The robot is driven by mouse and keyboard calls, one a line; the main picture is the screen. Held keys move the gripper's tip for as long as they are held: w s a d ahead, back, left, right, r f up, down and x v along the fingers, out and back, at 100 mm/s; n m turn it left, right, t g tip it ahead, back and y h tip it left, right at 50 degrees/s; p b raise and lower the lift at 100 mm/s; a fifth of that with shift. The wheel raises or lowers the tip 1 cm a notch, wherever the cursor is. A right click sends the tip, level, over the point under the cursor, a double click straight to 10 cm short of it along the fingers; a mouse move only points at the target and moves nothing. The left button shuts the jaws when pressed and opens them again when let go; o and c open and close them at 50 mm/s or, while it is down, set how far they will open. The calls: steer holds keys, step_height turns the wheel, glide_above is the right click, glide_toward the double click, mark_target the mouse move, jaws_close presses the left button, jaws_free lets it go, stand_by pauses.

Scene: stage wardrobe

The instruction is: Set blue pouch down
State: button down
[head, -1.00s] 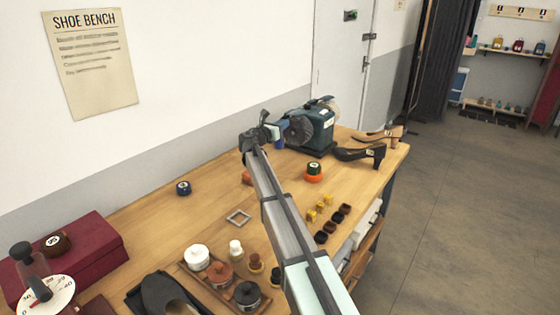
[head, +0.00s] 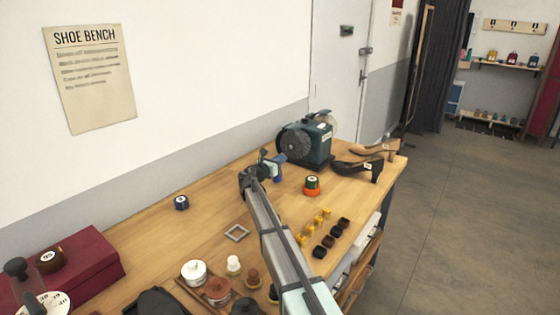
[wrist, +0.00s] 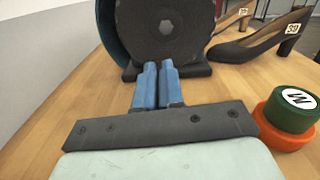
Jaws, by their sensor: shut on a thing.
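My gripper (head: 277,172) is low over the wooden bench, in front of the dark teal machine. In the wrist view, its two blue fingers (wrist: 158,72) are nearly together, pointing at the machine's dark round face. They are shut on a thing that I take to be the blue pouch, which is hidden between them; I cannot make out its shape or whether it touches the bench.
The machine (head: 308,142) stands close ahead, with shoes (head: 360,168) to its right. A green tin on an orange one (head: 312,186) is right of my gripper.

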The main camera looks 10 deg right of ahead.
steer(key=c, duration=1.3)
jaws_free()
steer(key=shift+f, duration=0.1)
steer(key=shift+o, duration=0.2)
steer(key=shift+s+a, duration=0.15)
steer(key=v, duration=1.1)
steer(key=shift+s+a, duration=0.2)
